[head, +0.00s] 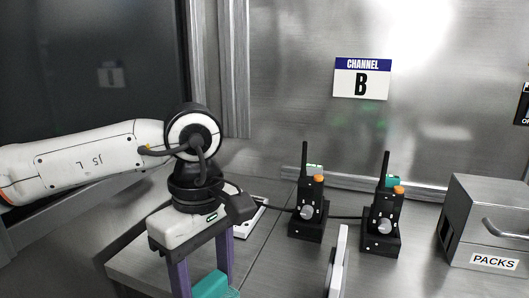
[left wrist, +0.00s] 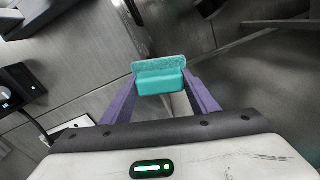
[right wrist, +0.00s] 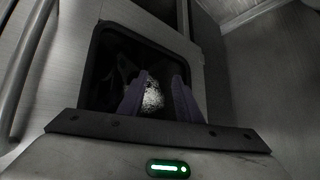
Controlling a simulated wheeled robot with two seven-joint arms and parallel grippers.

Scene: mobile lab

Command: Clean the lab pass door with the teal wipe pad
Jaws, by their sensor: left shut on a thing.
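The teal wipe pad (left wrist: 160,82) is between the purple fingers of my left gripper (left wrist: 161,88), which is shut on it. In the head view the pad (head: 212,286) shows low, below the left gripper (head: 205,262), partly cut off by the bottom edge. My right gripper (right wrist: 161,84) shows only in the right wrist view; its purple fingers stand apart, with a bright speckled patch between them. Behind them is a pale panel (right wrist: 165,15) with a dark, rounded square area; I cannot tell whether this is the pass door.
Two black radios (head: 312,195) (head: 384,205) stand in bases on the metal counter, joined by a cable. A metal PACKS box (head: 490,215) is at the right. A CHANNEL B sign (head: 361,78) is on the wall. A pale upright panel edge (head: 338,262) rises at front centre.

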